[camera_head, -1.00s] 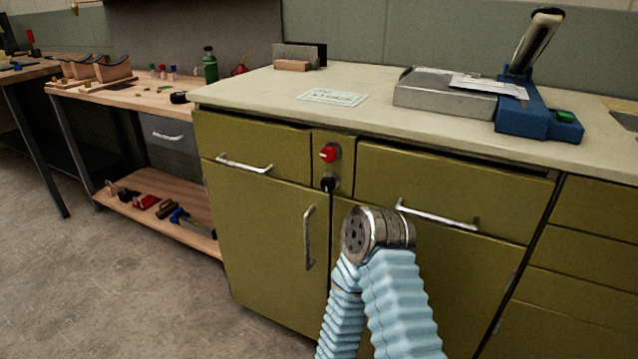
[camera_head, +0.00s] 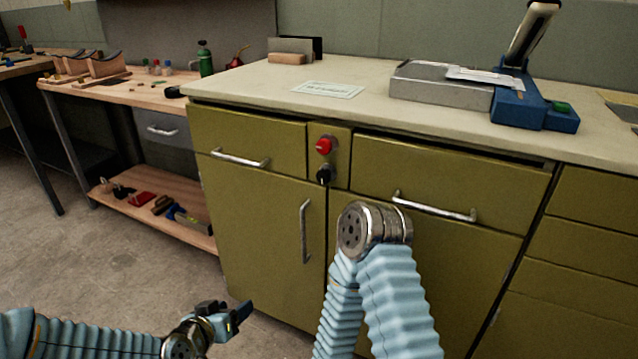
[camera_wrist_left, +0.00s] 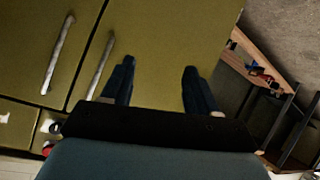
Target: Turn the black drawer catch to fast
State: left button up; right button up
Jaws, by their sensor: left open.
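The black drawer catch (camera_head: 324,175) is a round knob on the narrow panel between the two drawers of the olive cabinet (camera_head: 262,235). A red knob (camera_head: 324,145) sits just above it. My left gripper (camera_head: 240,318) is low at the lower left, in front of the cabinet and well below the catch. It is open and empty; in the left wrist view its two dark fingers (camera_wrist_left: 160,85) stand apart before an olive door. The knobs are small and partly cut off at that view's lower left. My right gripper is not in view.
A bent arm of mine stands before the right door. The left drawer handle (camera_head: 240,159), left door handle (camera_head: 305,231) and right drawer handle (camera_head: 434,206) stick out. On the worktop are a card (camera_head: 328,90) and a blue lever tool (camera_head: 533,108). Open floor lies left.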

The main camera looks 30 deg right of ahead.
pick_arm(q)
jog(key=d+r+m+t+h, duration=0.1)
jog(key=d+r+m+h, duration=0.1)
jog(key=d+r, duration=0.6)
jog(key=m+t+h, duration=0.1)
jog(key=m+h, duration=0.2)
jog(key=h, duration=0.1)
send_near(322, 178)
jog(key=p+x, duration=0.2)
jog(key=x, duration=0.6)
jog(key=shift+w+d+r, duration=0.1)
jog(key=c, duration=1)
jog(key=shift+m, duration=0.3)
